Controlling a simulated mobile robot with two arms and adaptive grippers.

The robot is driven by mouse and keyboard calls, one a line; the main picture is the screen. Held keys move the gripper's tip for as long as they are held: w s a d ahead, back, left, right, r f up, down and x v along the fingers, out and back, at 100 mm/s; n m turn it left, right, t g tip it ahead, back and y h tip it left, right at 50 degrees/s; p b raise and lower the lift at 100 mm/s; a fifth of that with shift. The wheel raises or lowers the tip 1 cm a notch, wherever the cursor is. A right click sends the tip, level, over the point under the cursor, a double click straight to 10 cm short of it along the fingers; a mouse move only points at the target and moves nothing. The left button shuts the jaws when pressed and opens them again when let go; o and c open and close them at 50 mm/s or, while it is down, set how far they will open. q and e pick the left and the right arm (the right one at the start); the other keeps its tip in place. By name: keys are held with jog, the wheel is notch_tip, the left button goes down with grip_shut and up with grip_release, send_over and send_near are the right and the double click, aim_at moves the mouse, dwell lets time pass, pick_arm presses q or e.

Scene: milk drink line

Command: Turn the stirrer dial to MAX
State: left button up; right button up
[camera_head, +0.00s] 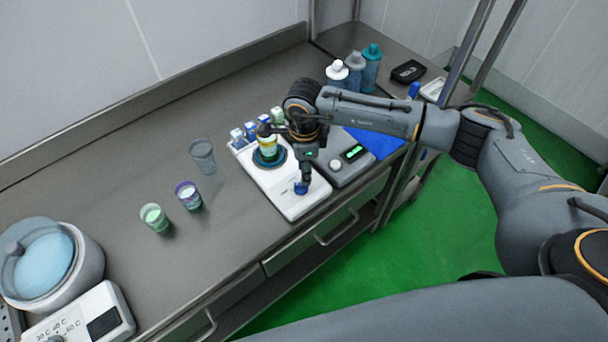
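The white magnetic stirrer (283,199) stands near the bench's front edge. Its blue dial (300,188) is on the front end, and its setting is too small to read. A cup with yellow and green on it (267,146) stands on the stirrer's dark round plate (262,164). My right gripper (305,183) points down at the dial, with its fingertips at or just above it. I cannot tell whether the fingers are closed around the dial. The arm partly hides the stirrer's far right side. My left gripper is not in view.
A grey device with a green display (353,152) stands right of the stirrer. A clear cup (202,156) and two filled cups (188,195) (154,218) stand to its left. Bottles (371,68) are at the back. A round bath (47,264) is at lower left.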

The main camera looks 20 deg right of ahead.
jog(key=shift+f+p, duration=0.55)
jog(key=shift+f, duration=2)
grip_shut()
